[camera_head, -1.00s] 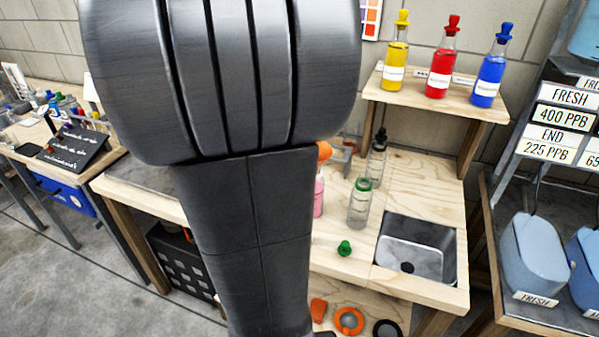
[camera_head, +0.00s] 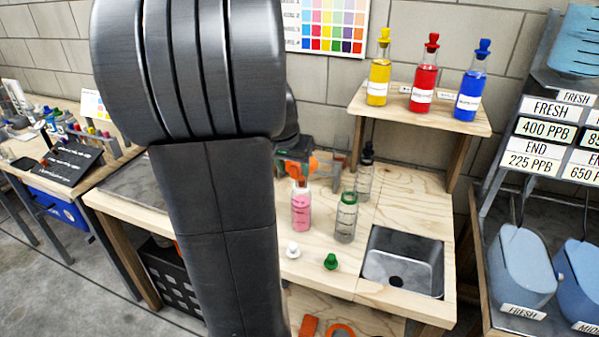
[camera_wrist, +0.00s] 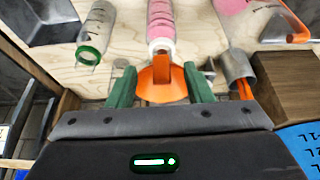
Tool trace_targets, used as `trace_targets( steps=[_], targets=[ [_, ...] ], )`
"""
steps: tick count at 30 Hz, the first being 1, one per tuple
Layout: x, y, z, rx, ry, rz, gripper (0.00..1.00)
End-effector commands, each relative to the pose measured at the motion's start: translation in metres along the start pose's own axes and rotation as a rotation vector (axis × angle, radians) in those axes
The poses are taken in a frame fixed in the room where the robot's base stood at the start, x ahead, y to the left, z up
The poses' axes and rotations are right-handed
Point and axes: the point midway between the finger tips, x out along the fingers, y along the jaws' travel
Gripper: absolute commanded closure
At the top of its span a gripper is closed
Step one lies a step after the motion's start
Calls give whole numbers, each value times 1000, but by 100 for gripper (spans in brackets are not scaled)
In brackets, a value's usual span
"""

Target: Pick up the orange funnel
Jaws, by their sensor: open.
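The orange funnel (camera_wrist: 161,80) shows in the wrist view between the two green fingers of my gripper (camera_wrist: 159,80). The fingers are apart, one on each side of it, with a visible gap on both sides. The funnel is beside the white neck of a bottle with pink liquid (camera_wrist: 161,22); I cannot tell whether it sits in that neck. In the head view, the pink bottle (camera_head: 301,210) stands on the wooden bench, and orange (camera_head: 313,164) shows by my gripper (camera_head: 293,160), partly hidden by my arm.
A clear bottle with a green neck ring (camera_head: 346,218) stands right of the pink one, a dropper bottle (camera_head: 365,175) behind it. White (camera_head: 293,250) and green (camera_head: 331,261) stoppers lie in front. A sink (camera_head: 402,262) is at right. A metal cylinder (camera_wrist: 236,66) is close beside the right finger.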

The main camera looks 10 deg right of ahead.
Motion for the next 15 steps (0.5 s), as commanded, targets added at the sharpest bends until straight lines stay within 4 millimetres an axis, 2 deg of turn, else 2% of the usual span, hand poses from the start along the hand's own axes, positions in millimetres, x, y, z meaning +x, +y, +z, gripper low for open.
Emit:
trace_targets(
  steps=[9,15],
  targets=[
    [41,-1,0,0,-3,2,54],
    [46,-1,0,0,0,0,54]
  ],
)
